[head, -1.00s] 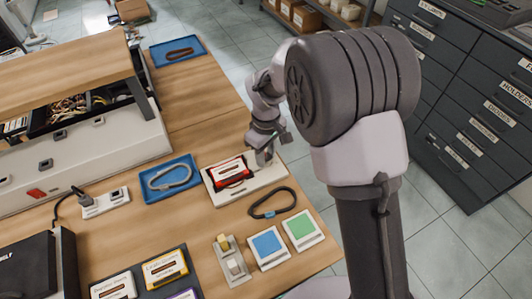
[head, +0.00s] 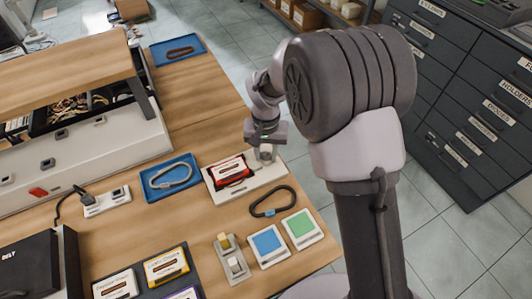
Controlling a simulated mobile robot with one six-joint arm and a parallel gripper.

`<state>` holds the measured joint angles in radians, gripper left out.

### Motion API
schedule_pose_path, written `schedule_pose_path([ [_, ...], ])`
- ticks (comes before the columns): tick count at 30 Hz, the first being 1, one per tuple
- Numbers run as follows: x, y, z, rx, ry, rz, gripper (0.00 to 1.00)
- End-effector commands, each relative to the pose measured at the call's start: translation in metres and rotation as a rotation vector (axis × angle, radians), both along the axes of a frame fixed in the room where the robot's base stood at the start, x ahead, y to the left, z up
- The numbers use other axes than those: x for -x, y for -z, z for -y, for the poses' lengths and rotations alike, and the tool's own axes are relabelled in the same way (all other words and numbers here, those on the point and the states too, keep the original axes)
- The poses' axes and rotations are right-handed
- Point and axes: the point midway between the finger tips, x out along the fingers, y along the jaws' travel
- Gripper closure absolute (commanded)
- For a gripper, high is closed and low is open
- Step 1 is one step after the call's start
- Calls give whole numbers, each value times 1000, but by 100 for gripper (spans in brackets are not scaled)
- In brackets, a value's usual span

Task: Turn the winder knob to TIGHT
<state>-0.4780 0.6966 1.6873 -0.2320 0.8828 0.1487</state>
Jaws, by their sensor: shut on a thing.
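The winder is a pale base plate (head: 247,186) near the right edge of the wooden table, with a red cassette (head: 231,172) lying on its left part. The small grey winder knob (head: 266,154) stands upright at the base's far right corner. My gripper (head: 265,145) points down from above and is shut on the top of the knob. The fingers are small here and partly merge with the knob. No TIGHT marking can be read, so the knob's setting cannot be told.
A blue tray (head: 150,184) with a grey loop lies left of the winder. A black loop (head: 274,212) lies just in front. The table behind the winder is bare.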

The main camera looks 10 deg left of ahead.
Motion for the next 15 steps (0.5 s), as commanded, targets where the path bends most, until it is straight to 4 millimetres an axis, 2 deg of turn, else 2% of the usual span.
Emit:
schedule_pose_path([
  [6,0,0,0,0,134,0,100],
  [15,0,0,0,0,237,0,100],
])
